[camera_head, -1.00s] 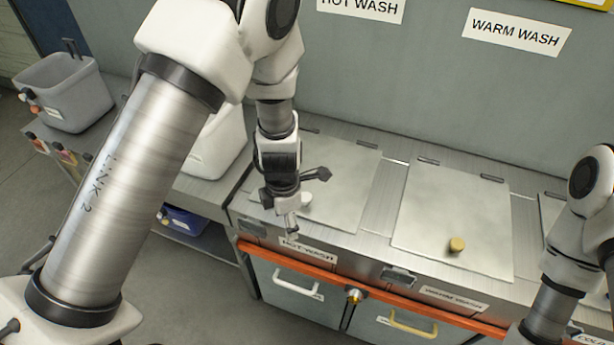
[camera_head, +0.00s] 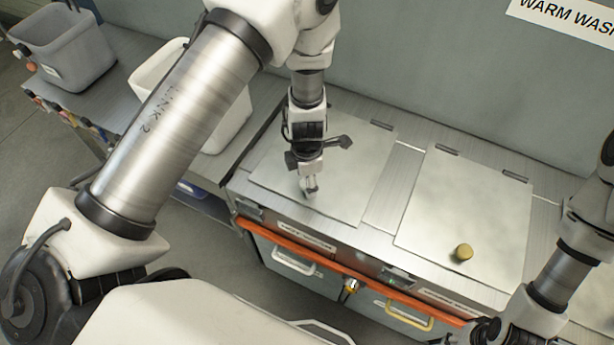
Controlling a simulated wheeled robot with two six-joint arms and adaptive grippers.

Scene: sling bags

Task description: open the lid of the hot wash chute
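The hot wash lid (camera_head: 355,175) is a flat square metal plate on the left of the counter. It lies flat and looks closed, with hinges along its back edge. My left gripper (camera_head: 309,190) points down over the front left part of this lid, where its knob is hidden or merges with the fingertips. I cannot tell whether the fingers are apart or shut on the knob. My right arm comes in at the right edge. Its dark end (camera_head: 487,329) is at the bottom edge, too cut off to read.
The warm wash lid (camera_head: 470,205) with a brass knob (camera_head: 463,253) lies flat to the right. An orange rail (camera_head: 330,265) runs along the counter front above drawers with handles. A white bin (camera_head: 232,120) and a grey bin (camera_head: 68,55) stand to the left.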

